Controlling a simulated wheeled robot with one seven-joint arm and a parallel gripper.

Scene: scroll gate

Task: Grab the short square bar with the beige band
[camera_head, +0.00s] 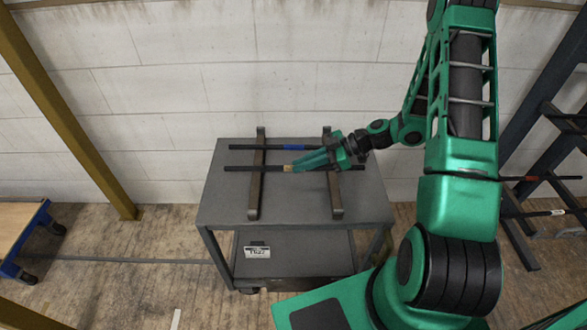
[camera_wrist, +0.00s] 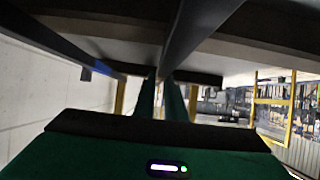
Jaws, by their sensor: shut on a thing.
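The dark bar with the beige band (camera_head: 252,169) lies across two raised rails on top of a grey cart. Its beige band (camera_head: 288,168) shows just left of my gripper's fingertips. My gripper (camera_head: 299,165) is shut on this bar, right beside the band, between the two rails. In the wrist view the green fingers (camera_wrist: 171,95) close around a dark bar (camera_wrist: 193,40) that runs away from the camera. The fingers and wrist hide part of the bar in the head view. Its right end shows past my wrist.
A second dark bar with a blue band (camera_head: 293,147) lies parallel, just behind, on the same rails (camera_head: 256,190). The grey cart (camera_head: 292,217) stands near a white block wall. A rack (camera_head: 541,200) with banded bars stands right; a wooden-topped trolley (camera_head: 18,220) is left.

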